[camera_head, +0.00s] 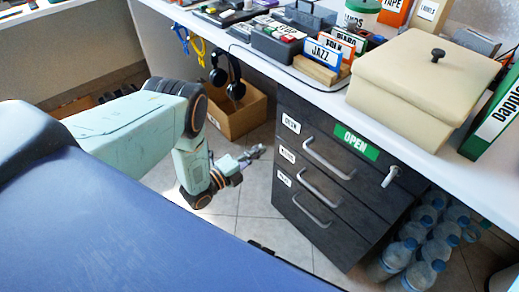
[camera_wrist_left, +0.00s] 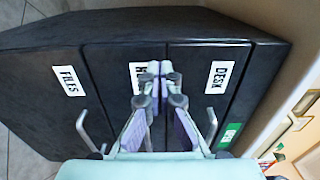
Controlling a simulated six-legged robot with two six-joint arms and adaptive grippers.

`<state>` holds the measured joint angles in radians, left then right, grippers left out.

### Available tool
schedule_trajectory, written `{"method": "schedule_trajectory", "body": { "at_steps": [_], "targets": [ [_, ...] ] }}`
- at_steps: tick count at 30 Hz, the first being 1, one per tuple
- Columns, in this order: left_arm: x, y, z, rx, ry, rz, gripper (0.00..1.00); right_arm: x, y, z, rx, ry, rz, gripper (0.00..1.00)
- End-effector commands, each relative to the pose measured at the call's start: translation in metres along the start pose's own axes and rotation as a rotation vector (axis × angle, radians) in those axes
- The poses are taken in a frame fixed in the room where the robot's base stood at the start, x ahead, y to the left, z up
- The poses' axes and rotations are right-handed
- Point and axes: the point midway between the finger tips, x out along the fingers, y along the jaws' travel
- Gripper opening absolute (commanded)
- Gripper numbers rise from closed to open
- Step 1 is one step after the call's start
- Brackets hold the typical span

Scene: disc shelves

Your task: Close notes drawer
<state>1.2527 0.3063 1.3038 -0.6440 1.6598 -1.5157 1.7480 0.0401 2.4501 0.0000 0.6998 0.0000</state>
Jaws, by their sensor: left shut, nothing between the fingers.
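The dark grey drawer unit (camera_head: 385,205) stands under the white counter, with three drawers that each have a bar handle. The middle drawer (camera_head: 300,167) is the notes drawer; its white label is partly hidden by my fingers in the left wrist view (camera_wrist_left: 137,82). Its front looks about flush with the desk drawer (camera_wrist_left: 218,77) and the files drawer (camera_wrist_left: 68,80). My left gripper (camera_head: 257,153) is shut and empty, in front of the unit and left of it in the head view. In the wrist view its fingertips (camera_wrist_left: 153,70) overlap the middle front; contact cannot be told. My right gripper is not in view.
A green OPEN sign (camera_head: 356,142) is on the top drawer. Several water bottles (camera_head: 420,250) stand on the floor right of the unit. A cardboard box (camera_head: 240,112) and headphones (camera_head: 227,75) are behind my left arm.

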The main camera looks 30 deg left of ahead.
Motion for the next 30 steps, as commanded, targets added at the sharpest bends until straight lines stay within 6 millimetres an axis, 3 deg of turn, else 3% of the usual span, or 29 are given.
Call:
{"method": "schedule_trajectory", "body": {
  "at_steps": [6, 13, 25, 30],
  "targets": [
    [-0.043, -0.003, 0.001, -0.002, -0.003, 0.006, 0.00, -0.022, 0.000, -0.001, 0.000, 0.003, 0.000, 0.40],
    [-0.076, -0.002, 0.001, -0.001, -0.002, 0.004, 0.00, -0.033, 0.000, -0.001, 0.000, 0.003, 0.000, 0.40],
    [-0.088, -0.001, 0.000, -0.009, -0.001, 0.002, 0.00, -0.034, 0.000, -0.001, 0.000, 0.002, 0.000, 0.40],
    [-0.091, 0.015, 0.004, -0.181, -0.028, 0.076, 0.00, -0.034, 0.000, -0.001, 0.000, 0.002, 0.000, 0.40]
  ]
}}
